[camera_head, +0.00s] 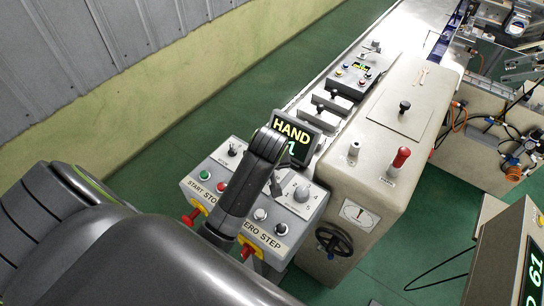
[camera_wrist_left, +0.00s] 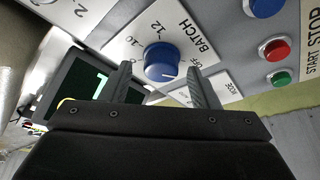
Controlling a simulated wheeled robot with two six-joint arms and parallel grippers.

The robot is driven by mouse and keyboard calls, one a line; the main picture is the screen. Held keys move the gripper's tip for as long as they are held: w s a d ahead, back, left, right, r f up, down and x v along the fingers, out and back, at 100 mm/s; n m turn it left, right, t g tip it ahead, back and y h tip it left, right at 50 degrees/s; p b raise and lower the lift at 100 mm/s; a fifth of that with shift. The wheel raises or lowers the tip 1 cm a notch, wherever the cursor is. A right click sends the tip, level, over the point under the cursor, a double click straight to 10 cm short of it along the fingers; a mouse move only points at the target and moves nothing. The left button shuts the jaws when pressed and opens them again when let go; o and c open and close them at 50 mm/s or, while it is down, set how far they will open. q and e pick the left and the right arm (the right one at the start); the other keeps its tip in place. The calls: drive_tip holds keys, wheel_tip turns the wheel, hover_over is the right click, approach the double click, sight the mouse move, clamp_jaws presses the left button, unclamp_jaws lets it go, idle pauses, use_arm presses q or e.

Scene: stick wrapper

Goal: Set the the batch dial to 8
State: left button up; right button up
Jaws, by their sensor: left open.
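The batch dial (camera_wrist_left: 160,62) is a blue round knob on a white plate marked BATCH in the left wrist view, with 10 and 12 legible on its scale. A pale mark shows on the knob's lower part; I cannot tell which number it points at. My left gripper (camera_wrist_left: 160,70) is open, with one finger on each side of the knob in that view; I cannot tell whether they touch it. In the head view my left arm reaches down over the control panel, and I cannot make out the blue knob there. My right gripper is not in view.
A display (camera_head: 296,141) reads HAND with a green 1 below. Around my left arm are a green START button (camera_head: 205,175), a grey knob (camera_head: 301,193), red knobs and ZERO and STEP buttons. A beige cabinet (camera_head: 375,160) with a red-handled lever (camera_head: 400,159) stands right of the panel.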

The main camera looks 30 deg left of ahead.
use_arm(q)
drive_tip(key=shift+f, duration=0.35)
drive_tip(key=shift+s, duration=0.1)
drive_tip(key=shift+c, duration=0.2)
drive_tip(key=c, duration=0.9)
